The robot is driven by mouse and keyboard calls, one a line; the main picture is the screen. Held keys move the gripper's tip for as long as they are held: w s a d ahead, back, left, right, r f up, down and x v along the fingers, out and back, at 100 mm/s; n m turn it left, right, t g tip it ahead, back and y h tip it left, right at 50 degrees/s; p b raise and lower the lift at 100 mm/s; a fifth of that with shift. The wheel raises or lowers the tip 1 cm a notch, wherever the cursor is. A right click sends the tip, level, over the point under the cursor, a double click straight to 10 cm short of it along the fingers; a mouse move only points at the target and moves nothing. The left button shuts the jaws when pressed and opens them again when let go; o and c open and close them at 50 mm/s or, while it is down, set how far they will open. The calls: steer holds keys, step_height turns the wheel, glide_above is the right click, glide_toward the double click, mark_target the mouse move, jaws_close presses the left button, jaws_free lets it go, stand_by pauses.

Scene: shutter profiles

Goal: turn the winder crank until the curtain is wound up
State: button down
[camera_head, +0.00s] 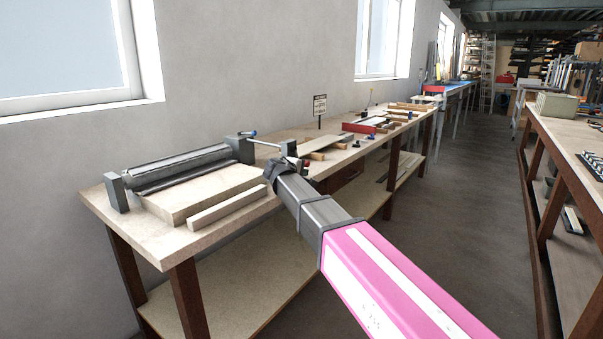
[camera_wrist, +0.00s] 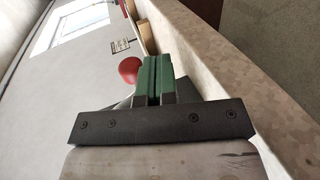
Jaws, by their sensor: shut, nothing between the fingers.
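The winder stands at the near end of the bench, with a grey roller (camera_head: 178,166) between two dark end blocks. The curtain cannot be told apart clearly from the roller. A thin rod (camera_head: 266,143) runs right from the far block towards my gripper. My gripper (camera_head: 299,162) is over the bench's front edge, small and partly hidden by my wrist. In the wrist view its green fingers (camera_wrist: 155,75) are pressed together with nothing between them. A red ball knob (camera_wrist: 130,69), apparently the crank's, is just left of the fingers. Whether they touch is unclear.
A pale board and a wooden bar (camera_head: 228,207) lie in front of the roller. Wood pieces, a red block (camera_head: 358,128) and a small sign (camera_head: 319,106) are further along the bench. The wall is close behind. The aisle floor (camera_head: 455,190) is clear.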

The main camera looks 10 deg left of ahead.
steer(key=shift+s+a+r, duration=0.1)
stand_by(0.4)
steer(key=v, duration=1)
steer(key=c, duration=1.4)
jaws_free()
steer(key=shift+s, duration=0.25)
steer(key=shift+c, duration=0.2)
steer(key=o, duration=0.5)
steer(key=shift+w, duration=0.15)
steer(key=shift+o, duration=0.3)
steer(key=w+d+n+t+y, duration=0.3)
steer(key=w+d+n+y, duration=0.2)
steer(key=w+n, duration=0.2)
steer(key=shift+w+d+f, duration=0.2)
steer(key=shift+w+d, duration=0.2)
steer(key=shift+w, duration=0.45)
steer(key=n+g+y, duration=0.9)
steer(key=n+y, duration=0.7)
steer(key=n, duration=1.1)
glide_toward(308, 165)
steer(key=x, duration=1.2)
steer(key=shift+w+a, duration=0.2)
steer(key=shift+w, duration=0.05)
